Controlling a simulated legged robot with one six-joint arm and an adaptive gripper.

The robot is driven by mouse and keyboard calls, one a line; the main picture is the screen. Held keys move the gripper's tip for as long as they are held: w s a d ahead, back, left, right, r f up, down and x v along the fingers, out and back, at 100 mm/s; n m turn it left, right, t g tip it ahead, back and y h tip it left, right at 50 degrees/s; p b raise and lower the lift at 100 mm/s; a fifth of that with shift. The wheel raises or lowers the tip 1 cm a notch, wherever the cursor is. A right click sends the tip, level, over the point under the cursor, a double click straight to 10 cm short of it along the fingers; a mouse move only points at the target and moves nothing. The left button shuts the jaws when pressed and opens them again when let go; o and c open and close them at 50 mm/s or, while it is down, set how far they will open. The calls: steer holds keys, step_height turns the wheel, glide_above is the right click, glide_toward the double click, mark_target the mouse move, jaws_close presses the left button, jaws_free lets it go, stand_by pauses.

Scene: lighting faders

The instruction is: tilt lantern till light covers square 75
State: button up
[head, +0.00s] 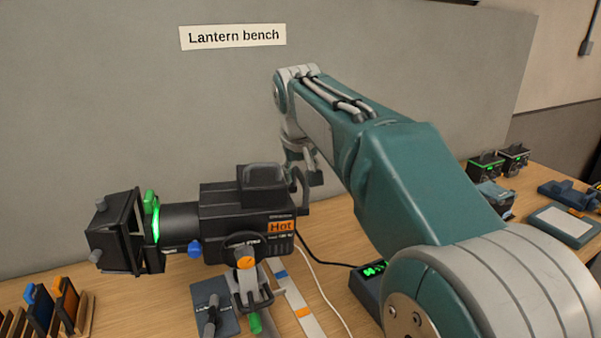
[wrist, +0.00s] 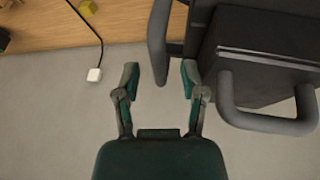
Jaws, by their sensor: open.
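The black lantern (head: 248,208) stands on its bracket on the wooden bench, with an orange "Hot" label on its side. Its barrel points left. A grey bar handle (head: 302,186) is at its right rear end. My gripper (head: 306,172) is behind that handle in the head view, partly hidden. In the wrist view, my gripper (wrist: 160,78) is open, and the end of a grey bar (wrist: 158,45) lies between its fingertips, with space on both sides. A second grey loop (wrist: 268,118) is on the dark lantern body to the right. Square 75 is not in view.
An orange knob (head: 246,262) and a green-tipped lever (head: 255,322) sit below the lantern. A box with a green display (head: 370,285) stands near my arm. Colored filter frames (head: 60,302) stand at the left.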

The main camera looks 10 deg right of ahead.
steer(key=shift+w+f, duration=0.1)
steer(key=shift+f, duration=0.15)
steer(key=shift+c, duration=0.4)
jaws_close()
steer(key=shift+a+r, duration=0.7)
steer(key=shift+r, duration=0.2)
steer(key=shift+o, duration=0.2)
jaws_free()
steer(key=shift+o, duration=0.2)
steer(key=shift+a, duration=0.15)
